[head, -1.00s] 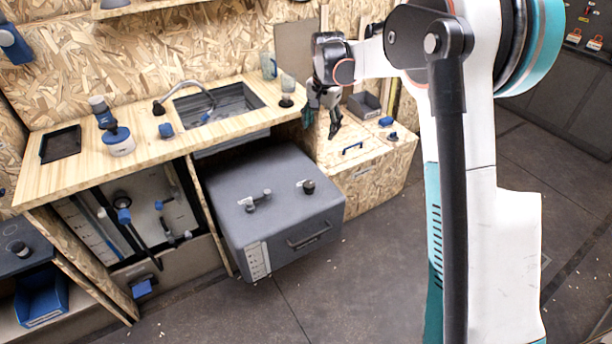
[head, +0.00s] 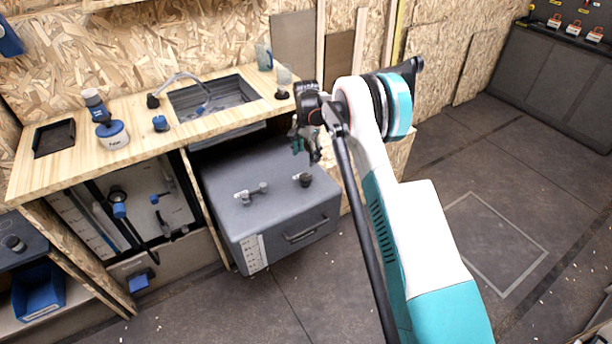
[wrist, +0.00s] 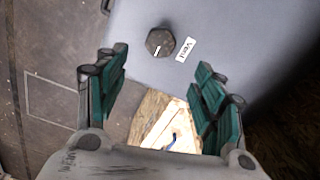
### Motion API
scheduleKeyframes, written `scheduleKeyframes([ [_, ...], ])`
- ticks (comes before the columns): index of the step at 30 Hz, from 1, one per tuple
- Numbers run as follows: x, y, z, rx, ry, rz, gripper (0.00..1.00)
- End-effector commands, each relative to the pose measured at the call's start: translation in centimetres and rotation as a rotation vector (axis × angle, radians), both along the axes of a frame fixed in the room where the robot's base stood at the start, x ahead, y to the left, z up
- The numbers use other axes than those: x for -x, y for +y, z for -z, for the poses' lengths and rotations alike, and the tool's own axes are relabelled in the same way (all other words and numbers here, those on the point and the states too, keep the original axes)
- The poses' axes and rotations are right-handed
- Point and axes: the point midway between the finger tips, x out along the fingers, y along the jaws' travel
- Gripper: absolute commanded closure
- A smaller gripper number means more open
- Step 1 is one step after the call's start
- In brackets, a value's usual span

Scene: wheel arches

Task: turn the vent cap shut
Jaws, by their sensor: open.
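The vent cap (head: 304,180) is a small dark knob on top of the grey tank (head: 240,222), near its right side. In the wrist view the cap (wrist: 160,41) is a dark faceted knob with a short white mark at its lower edge. A white label (wrist: 186,49) reading "VENT" lies beside it on the right. My gripper (head: 308,155) is above the tank by the cap, apart from it. In the wrist view my open gripper (wrist: 157,80) has its green-padded fingers wide apart, with nothing between them; the cap shows beyond the fingertips.
A second fitting (head: 250,193) with a lever sits on the tank to the left of the cap. The wooden counter (head: 215,128) with a sink stands behind and above the tank. The floor (head: 310,285) in front is clear.

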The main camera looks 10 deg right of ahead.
Motion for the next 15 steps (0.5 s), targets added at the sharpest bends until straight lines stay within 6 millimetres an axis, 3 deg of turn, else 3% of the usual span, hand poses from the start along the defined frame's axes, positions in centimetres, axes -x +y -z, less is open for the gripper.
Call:
scheduleKeyframes([
  [1,0.0,0.0,1.4,0.0,0.0,0.0,0.38],
  [9,0.0,0.0,6.7,0.0,0.0,-0.001,0.38],
  [15,0.0,0.0,9.3,-0.001,-0.001,-0.001,0.38],
])
